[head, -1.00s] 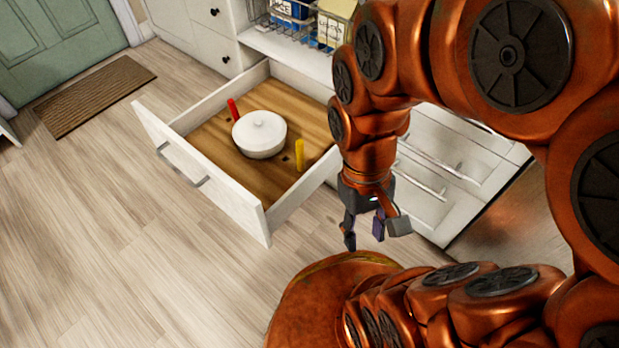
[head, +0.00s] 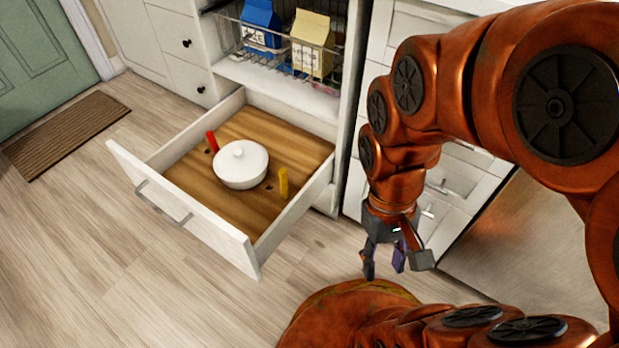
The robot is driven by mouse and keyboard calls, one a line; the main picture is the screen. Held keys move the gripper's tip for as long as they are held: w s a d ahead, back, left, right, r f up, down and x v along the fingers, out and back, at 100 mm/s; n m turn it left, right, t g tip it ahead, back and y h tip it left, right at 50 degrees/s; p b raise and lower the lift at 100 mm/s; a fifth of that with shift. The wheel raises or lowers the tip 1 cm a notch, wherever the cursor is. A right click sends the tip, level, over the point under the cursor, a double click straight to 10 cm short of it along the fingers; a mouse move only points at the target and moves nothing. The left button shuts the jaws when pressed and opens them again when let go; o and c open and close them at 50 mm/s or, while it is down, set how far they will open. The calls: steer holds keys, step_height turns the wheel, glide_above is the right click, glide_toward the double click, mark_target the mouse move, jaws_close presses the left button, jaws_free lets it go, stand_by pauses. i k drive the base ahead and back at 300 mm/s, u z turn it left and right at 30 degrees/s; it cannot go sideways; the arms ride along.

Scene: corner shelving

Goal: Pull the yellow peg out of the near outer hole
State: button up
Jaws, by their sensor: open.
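The yellow peg (head: 283,184) stands upright in the wooden board of the open drawer, to the right of a white lidded pot. A red peg (head: 212,142) stands on the pot's other side, leaning slightly. A small dark hole shows in the board beside each peg. My gripper (head: 384,275) is open and empty, pointing down outside the drawer, to the right of and nearer than the yellow peg. It touches nothing that I can see.
The white pot (head: 240,165) sits between the pegs. The drawer's front panel (head: 183,212) and right side wall (head: 295,215) stand up around the board. A wire basket above holds a blue carton (head: 261,27) and a cream carton (head: 312,45). The floor in front is clear.

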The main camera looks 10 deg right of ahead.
mark_target(284, 174)
steer(key=z, duration=0.6)
steer(key=k, duration=1.2)
steer(key=u, duration=1.45)
steer(key=i, duration=0.95)
